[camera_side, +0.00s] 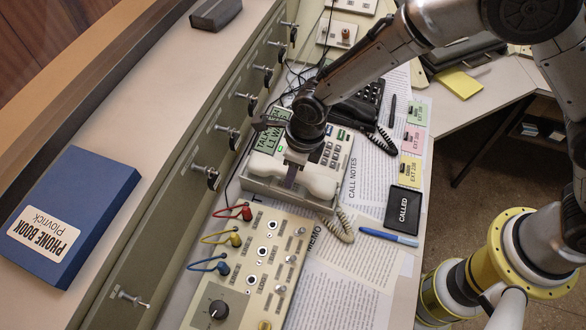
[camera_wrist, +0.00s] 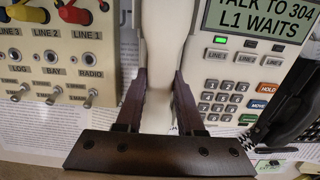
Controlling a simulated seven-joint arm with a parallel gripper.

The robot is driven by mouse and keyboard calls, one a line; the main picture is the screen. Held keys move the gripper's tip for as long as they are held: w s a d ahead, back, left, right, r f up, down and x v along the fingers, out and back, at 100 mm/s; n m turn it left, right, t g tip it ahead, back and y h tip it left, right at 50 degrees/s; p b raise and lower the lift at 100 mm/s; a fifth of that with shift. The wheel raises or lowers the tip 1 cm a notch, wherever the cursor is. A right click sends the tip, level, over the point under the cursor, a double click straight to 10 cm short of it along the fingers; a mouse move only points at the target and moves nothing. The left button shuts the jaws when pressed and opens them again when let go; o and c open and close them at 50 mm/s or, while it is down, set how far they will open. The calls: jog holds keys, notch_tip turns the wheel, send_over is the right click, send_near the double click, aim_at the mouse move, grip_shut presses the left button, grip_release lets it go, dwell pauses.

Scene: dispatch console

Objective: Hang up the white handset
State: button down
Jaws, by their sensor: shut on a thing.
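The white handset (camera_side: 321,183) lies lengthwise over the left part of the pale desk phone (camera_side: 338,155), at or just above its cradle; I cannot tell whether it rests there. Its coiled cord (camera_side: 345,228) hangs at the phone's near corner. My gripper (camera_side: 290,178) points down and is shut on the handset's middle. In the wrist view the handset (camera_wrist: 160,40) runs between the two dark fingers of my gripper (camera_wrist: 158,95). To its right, the phone's screen (camera_wrist: 262,22) reads "TALK TO 304 L1 WAITS", above a green-lit key and a keypad.
A patch panel (camera_side: 250,270) with red, yellow and blue plugs stands in front of the phone. A black phone (camera_side: 362,108) is behind it. Papers, a "CALLED" pad (camera_side: 403,208) and a blue pen (camera_side: 388,237) lie to the right. A blue phone book (camera_side: 75,215) is at left.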

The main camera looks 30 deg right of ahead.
jog(key=shift+w+f, duration=0.1)
jog(key=shift+f, duration=0.55)
dwell(1.4)
jog(key=shift+c, duration=2.2)
grip_release()
jog(key=shift+w, duration=0.1)
jog(key=c, duration=0.4)
jog(key=o, duration=0.3)
